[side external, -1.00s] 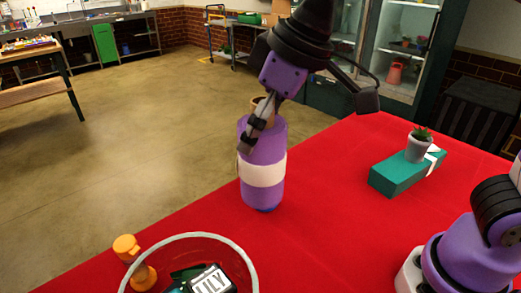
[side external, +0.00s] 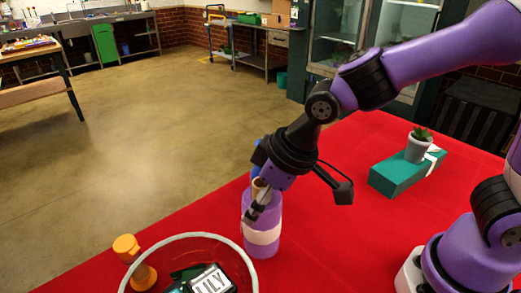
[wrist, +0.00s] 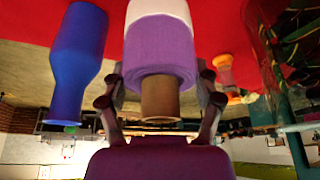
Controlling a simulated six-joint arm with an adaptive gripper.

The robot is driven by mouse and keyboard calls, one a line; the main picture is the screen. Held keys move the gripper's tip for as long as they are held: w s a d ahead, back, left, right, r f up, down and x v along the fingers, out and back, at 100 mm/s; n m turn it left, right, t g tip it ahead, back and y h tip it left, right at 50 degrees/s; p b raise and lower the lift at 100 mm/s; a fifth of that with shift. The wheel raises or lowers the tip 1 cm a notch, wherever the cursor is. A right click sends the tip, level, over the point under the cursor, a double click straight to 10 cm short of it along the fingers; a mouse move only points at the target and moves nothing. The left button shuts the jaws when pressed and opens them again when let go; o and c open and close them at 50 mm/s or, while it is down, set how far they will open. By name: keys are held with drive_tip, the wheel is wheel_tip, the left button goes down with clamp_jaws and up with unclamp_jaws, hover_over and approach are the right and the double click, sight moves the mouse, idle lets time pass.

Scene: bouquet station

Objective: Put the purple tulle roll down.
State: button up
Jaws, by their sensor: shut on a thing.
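The purple tulle roll (side external: 262,216) stands nearly upright over the red table, with a white band around it. Its brown core (wrist: 160,98) sticks out toward my wrist. My gripper (side external: 256,207) is shut on the upper end of the roll from above. In the wrist view one finger lies on each side of the roll (wrist: 160,48). I cannot tell whether the roll's lower end touches the table.
A blue bottle (wrist: 78,60) stands close to the roll, partly hidden behind my gripper in the side view. A glass bowl (side external: 190,237) with a LILY label and an orange object (side external: 127,246) are at the front. A teal box (side external: 398,180) carries a potted plant (side external: 418,147). The table's middle is clear.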

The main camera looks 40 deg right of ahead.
drive_tip(key=shift+f, duration=0.1)
drive_tip(key=o, duration=1.4)
drive_tip(key=v, duration=1.1)
drive_tip(key=s+d+f+m, duration=0.1)
drive_tip(key=d+m, duration=0.1)
drive_tip(key=d, duration=0.2)
drive_tip(key=s+d+m+t+h, duration=0.1)
drive_tip(key=d, duration=0.3)
drive_tip(key=s+d+f+m+h, duration=0.1)
drive_tip(key=s+d+m, duration=0.1)
drive_tip(key=d, duration=0.2)
drive_tip(key=shift+s+d+f+m+t, duration=0.15)
drive_tip(key=shift+d+f+m+t, duration=0.15)
drive_tip(key=shift+d+f, duration=0.1)
